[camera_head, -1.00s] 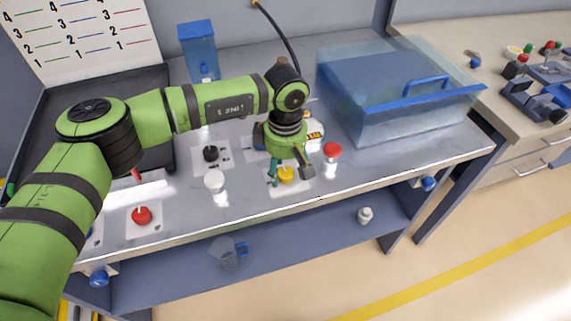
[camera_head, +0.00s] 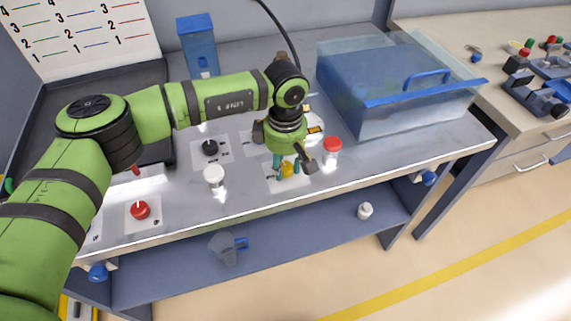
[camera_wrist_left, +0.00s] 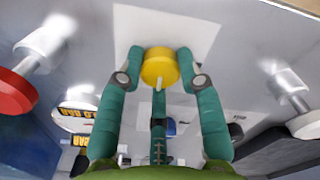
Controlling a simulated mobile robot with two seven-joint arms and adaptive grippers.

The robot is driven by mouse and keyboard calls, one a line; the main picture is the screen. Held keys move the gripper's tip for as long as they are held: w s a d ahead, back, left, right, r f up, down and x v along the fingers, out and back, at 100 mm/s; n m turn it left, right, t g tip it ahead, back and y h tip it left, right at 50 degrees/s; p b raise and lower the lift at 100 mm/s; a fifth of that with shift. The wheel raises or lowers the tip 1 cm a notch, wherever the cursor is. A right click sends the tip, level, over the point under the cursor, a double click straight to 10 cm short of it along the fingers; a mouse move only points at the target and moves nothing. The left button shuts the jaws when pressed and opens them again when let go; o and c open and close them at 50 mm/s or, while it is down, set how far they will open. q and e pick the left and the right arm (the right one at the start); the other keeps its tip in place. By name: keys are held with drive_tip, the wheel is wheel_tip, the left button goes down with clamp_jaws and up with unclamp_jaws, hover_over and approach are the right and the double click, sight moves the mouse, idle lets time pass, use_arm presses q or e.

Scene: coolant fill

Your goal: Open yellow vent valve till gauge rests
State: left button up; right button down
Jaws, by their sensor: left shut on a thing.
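The yellow vent valve knob (camera_head: 288,169) sits on a white plate (camera_head: 273,185) on the bench top. My left gripper (camera_head: 287,166) reaches down over it, with its teal fingers on either side of the knob. In the left wrist view the yellow knob (camera_wrist_left: 160,67) lies between the fingertips, which are shut on it, and a pale pointer mark shows on its near side. The gauge (camera_head: 314,129) is mostly hidden behind my gripper in the head view. In the left wrist view part of a round dial (camera_wrist_left: 78,118) shows, but its needle cannot be read. My right gripper is not in view.
A red-capped post (camera_head: 332,147) stands close right of my gripper, and a white-capped post (camera_head: 214,176) to its left. A black knob (camera_head: 210,148) and a red knob (camera_head: 140,210) are further left. A clear blue tank (camera_head: 400,85) fills the back right.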

use_arm(q)
drive_tip(key=n+b, duration=0.5)
drive_tip(key=shift+a+f, duration=0.1)
drive_tip(key=shift+f, duration=0.2)
drive_tip(key=shift+n+b, duration=0.8)
drive_tip(key=shift+n, duration=0.1)
drive_tip(key=n+b, duration=0.2)
drive_tip(key=n, duration=0.1)
drive_tip(key=shift+n+b, duration=0.3)
drive_tip(key=shift+b, duration=0.1)
drive_tip(key=n+b, duration=0.2)
drive_tip(key=n, duration=0.1)
drive_tip(key=shift+r+n, duration=0.15)
drive_tip(key=shift+n, duration=0.25)
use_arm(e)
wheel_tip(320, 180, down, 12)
use_arm(q)
drive_tip(key=shift+n+b, duration=0.35)
drive_tip(key=shift+n, duration=0.15)
drive_tip(key=shift+r+n, duration=0.1)
drive_tip(key=shift+n, duration=0.3)
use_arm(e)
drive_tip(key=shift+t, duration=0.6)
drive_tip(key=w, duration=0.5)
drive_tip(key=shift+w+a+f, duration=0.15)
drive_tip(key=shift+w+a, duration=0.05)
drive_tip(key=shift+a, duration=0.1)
